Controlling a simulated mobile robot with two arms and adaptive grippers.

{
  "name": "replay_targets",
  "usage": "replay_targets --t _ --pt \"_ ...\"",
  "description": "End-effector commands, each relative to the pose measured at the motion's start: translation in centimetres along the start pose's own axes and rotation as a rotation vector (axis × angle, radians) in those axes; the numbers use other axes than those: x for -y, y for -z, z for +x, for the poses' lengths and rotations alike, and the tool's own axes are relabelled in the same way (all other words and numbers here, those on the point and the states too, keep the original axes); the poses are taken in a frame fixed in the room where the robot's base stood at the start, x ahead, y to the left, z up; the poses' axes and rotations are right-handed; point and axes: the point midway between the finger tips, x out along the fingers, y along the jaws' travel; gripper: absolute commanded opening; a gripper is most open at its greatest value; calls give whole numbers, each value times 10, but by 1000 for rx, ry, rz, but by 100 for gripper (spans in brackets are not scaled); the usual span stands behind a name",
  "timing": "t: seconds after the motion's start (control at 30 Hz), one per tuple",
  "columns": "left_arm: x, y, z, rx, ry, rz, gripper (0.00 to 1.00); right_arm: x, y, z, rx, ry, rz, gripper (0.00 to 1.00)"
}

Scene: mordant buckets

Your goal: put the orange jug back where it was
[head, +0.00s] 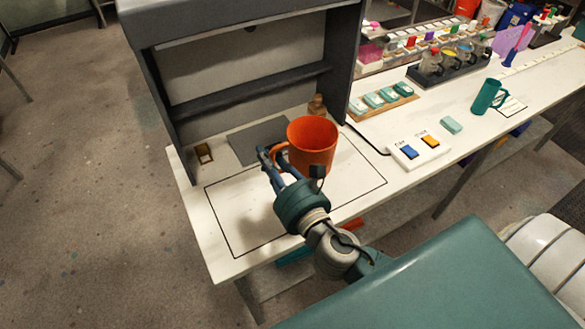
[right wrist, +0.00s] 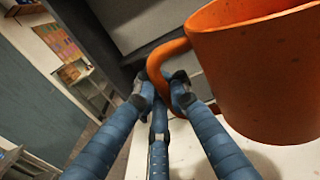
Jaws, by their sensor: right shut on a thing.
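The orange jug (head: 313,145) shows in the head view above the white table, near the front of the grey hood. My right gripper (head: 270,158) is shut on the jug's handle, at the jug's left side. In the right wrist view the blue fingers (right wrist: 163,90) close around the orange handle, and the jug's body (right wrist: 262,75) fills the upper right. The jug looks upright. I cannot tell its exact height over the table. A black-outlined rectangle (head: 225,222) lies on the table below and in front of it. My left gripper is not in view.
A dark grey plate (head: 245,143) lies under the hood (head: 160,85), with a small brown bottle (head: 317,106) at the right. The outlined rectangle's interior is bare.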

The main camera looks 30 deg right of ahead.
Motion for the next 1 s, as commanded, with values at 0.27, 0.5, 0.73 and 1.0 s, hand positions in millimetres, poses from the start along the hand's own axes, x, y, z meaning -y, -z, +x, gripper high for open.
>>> replay_targets --t 0.27,0.5,0.73,1.0 --pt "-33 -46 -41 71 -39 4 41 -4 -47 54 5 -32 -2 0" --pt "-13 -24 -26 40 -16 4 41 -5 12 57 -1 -30 2 0" --pt "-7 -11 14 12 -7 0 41 -7 77 59 2 -32 1 0" --pt "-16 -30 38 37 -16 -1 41 -8 108 60 6 -35 -1 0"
